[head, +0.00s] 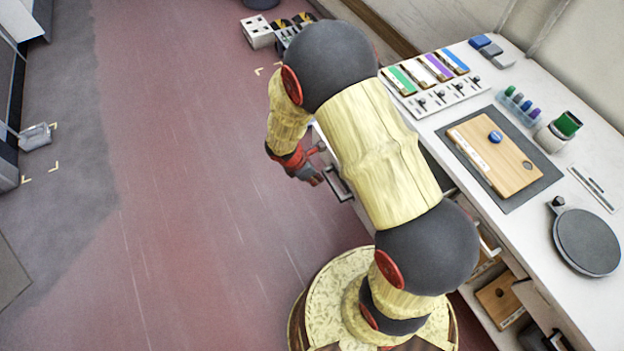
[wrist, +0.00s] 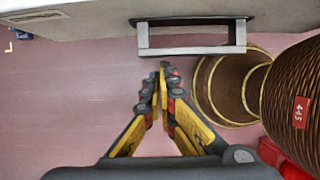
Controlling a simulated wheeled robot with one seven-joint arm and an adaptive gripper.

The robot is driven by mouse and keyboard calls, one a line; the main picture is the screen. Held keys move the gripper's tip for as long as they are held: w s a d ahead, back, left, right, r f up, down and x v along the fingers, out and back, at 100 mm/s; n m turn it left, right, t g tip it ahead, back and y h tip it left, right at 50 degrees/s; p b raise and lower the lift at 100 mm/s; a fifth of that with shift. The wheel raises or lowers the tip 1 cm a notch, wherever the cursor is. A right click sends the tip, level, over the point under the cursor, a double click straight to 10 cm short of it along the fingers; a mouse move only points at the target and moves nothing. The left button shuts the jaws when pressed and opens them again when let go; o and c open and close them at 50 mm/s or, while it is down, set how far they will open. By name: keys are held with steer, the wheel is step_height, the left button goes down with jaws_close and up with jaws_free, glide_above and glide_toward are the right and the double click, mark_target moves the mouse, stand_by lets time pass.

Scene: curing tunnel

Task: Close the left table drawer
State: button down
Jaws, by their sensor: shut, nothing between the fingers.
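The white table (head: 405,112) runs along the right of the head view. A metal drawer handle (head: 338,184) sticks out past its edge, partly behind my arm. In the wrist view the grey bar handle (wrist: 195,50) crosses the top, with a pale front (wrist: 290,18) behind it. How far the drawer stands out is hidden. My gripper (head: 312,178) is low beside the handle, on its left in the head view. In the wrist view my gripper (wrist: 163,72) has its fingers together and empty, just short of the handle, with no clear contact.
Colored holders (head: 420,72), a wooden board (head: 495,155) on a dark mat and a round grey plate (head: 587,242) are on the tabletop. Shelves below hold wooden pieces (head: 500,298). The red floor (head: 190,200) left of my gripper is clear.

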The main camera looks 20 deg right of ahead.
steer(key=d+p, duration=0.1)
steer(key=d, duration=0.9)
steer(key=d+p, duration=0.2)
steer(key=d, duration=0.8)
steer(key=w+d+p, duration=0.1)
steer(key=d+p, duration=0.1)
steer(key=d, duration=0.8)
steer(key=shift+d, duration=0.35)
steer(key=shift+w, duration=0.1)
